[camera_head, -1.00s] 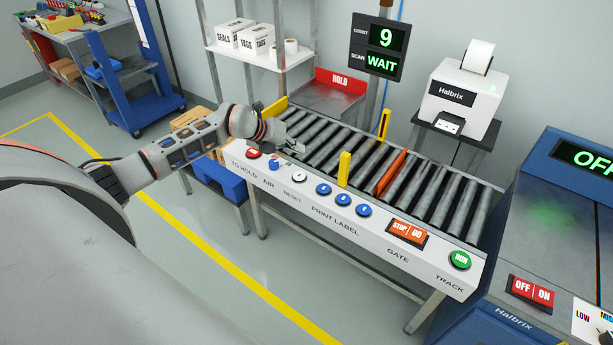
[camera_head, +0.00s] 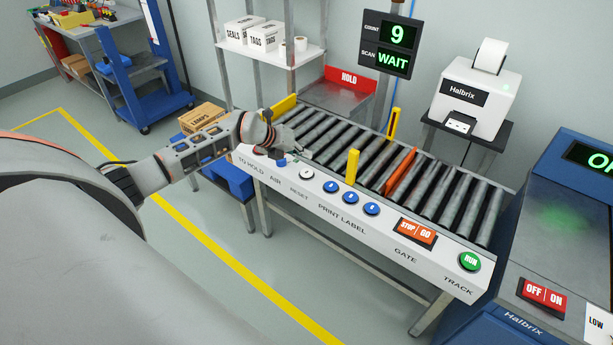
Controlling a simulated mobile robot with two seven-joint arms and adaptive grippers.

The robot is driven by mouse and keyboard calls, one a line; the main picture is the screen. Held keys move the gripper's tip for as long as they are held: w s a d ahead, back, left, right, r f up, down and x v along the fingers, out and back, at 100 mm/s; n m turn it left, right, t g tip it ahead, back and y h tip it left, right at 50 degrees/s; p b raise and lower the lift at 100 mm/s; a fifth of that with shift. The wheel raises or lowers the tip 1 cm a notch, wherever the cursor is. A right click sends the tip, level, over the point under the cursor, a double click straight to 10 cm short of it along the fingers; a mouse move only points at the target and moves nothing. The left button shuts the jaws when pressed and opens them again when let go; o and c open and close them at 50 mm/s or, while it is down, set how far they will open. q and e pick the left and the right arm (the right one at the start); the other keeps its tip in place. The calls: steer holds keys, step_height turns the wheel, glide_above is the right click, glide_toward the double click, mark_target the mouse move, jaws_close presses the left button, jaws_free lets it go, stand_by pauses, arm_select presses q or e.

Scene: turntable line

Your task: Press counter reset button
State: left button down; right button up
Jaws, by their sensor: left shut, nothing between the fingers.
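The white reset button (camera_head: 306,173) sits on the front panel (camera_head: 385,229) of the roller track, above the word RESET and left of several blue PRINT LABEL buttons. The counter display (camera_head: 398,36) reads 9, with WAIT on the scan display (camera_head: 392,60). My left gripper (camera_head: 302,154) is shut and empty. Its tip is above and behind the reset button in the picture, near the rollers' front edge; I cannot tell its exact height. My right gripper is not in view.
A blue AIR knob (camera_head: 281,162) is just left of the reset button. A yellow post (camera_head: 352,166) and an orange gate (camera_head: 400,174) stand farther right on the rollers (camera_head: 330,140). The green RUN button (camera_head: 470,262) is at the right end.

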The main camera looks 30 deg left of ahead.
mark_target(305, 173)
arm_select(q)
step_height(305, 173, down, 4)
steer(key=shift+r+b, duration=0.15)
steer(key=shift+b, duration=0.85)
steer(key=shift+f, duration=0.35)
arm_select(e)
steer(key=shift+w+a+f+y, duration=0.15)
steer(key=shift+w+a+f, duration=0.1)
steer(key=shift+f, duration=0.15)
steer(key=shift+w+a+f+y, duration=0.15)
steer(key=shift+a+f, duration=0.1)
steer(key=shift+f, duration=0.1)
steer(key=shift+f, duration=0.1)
arm_select(q)
steer(key=shift+f, duration=0.15)
steer(key=shift+f, duration=0.3)
